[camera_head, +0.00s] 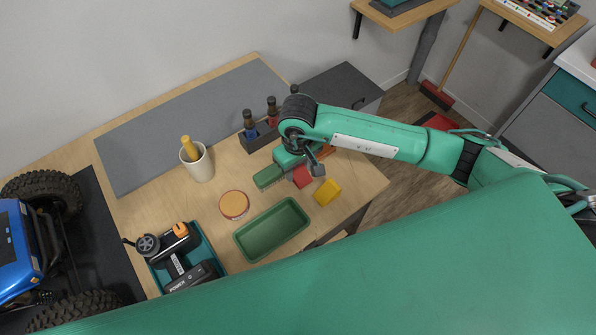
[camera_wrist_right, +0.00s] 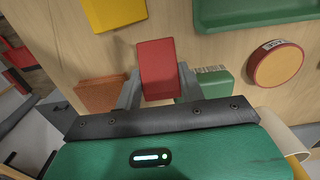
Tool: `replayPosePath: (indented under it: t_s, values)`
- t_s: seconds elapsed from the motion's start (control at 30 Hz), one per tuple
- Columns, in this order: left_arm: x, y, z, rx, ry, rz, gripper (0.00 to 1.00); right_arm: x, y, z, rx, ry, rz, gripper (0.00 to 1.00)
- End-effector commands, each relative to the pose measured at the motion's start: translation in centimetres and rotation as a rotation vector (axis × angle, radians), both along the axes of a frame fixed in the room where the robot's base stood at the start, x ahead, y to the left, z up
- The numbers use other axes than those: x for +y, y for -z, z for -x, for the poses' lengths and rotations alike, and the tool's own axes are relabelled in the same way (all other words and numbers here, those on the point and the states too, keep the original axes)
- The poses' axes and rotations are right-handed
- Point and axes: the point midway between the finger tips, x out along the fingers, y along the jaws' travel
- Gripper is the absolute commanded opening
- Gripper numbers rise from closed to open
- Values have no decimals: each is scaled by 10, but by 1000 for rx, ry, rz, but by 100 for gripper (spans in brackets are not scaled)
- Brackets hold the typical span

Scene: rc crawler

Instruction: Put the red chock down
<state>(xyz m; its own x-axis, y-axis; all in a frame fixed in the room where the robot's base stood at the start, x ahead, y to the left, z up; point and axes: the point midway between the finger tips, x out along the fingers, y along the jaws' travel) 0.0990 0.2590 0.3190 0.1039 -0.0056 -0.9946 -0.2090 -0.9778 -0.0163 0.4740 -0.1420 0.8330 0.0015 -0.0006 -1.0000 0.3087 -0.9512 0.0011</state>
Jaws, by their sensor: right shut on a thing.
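The red chock (camera_head: 302,177) is at the right part of the wooden table, below my right gripper (camera_head: 312,166). In the right wrist view the red chock (camera_wrist_right: 158,62) sits between the two grey fingers of my right gripper (camera_wrist_right: 158,88), which is shut on it. I cannot tell whether its underside touches the table. A yellow chock (camera_head: 327,192), a green chock (camera_head: 268,176) and an orange chock (camera_head: 328,149) lie around it. My left gripper is not in view.
A green tray (camera_head: 240,243) and a round red-rimmed tin (camera_head: 234,205) stand nearby. A white cup (camera_head: 201,168) and a dark rack with bottles (camera_head: 262,139) are farther back. A teal tray with a charger (camera_head: 208,247) and a blue crawler (camera_head: 22,245) are at left.

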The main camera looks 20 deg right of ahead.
Motion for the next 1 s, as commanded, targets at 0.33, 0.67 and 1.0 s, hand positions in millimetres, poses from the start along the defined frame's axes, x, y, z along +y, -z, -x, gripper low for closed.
replayPosePath:
  t_s: [0.33, 0.67, 1.0]
  values:
    - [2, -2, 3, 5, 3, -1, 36, 0, 31, 0, 0, 0, 0, 15]
    - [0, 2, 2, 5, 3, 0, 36, 0, 35, 0, 0, 0, 0, 15]
    - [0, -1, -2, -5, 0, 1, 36, 0, 34, 0, 1, 0, 0, 61]
